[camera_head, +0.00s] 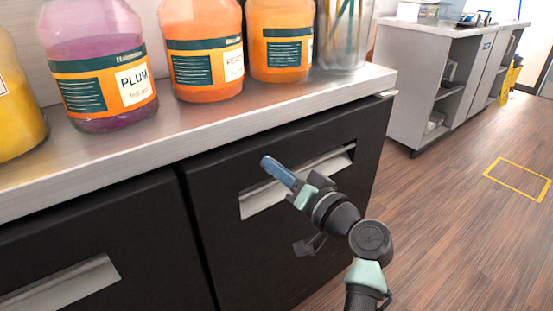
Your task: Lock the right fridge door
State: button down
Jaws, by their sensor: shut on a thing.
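The right fridge door (220,265) is black and looks closed, below the steel counter. It has a long recessed silver handle (262,203). My gripper (303,187) is in front of this handle and hides part of it. It is shut on a slim blue item (279,172), which points up and left across the upper part of the handle recess. I cannot tell what the item is, or whether it touches the door. No lock or keyhole can be made out clearly.
The left fridge door (90,240) with its silver handle is at the lower left. Several syrup jars and a glass container (343,35) stand on the steel counter (200,125). Another cabinet (420,80) stands at the back right. The wooden floor (450,220) on the right is clear.

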jog(key=m+p, duration=0.7)
jog(key=m, duration=0.3)
jog(key=shift+f, duration=0.1)
jog(key=shift+m, duration=0.4)
jog(key=c, duration=1)
grip_release()
jog(key=p+v, duration=0.1)
jog(key=v, duration=1.2)
jog(key=shift+p, duration=0.35)
jog(key=shift+w, duration=0.1)
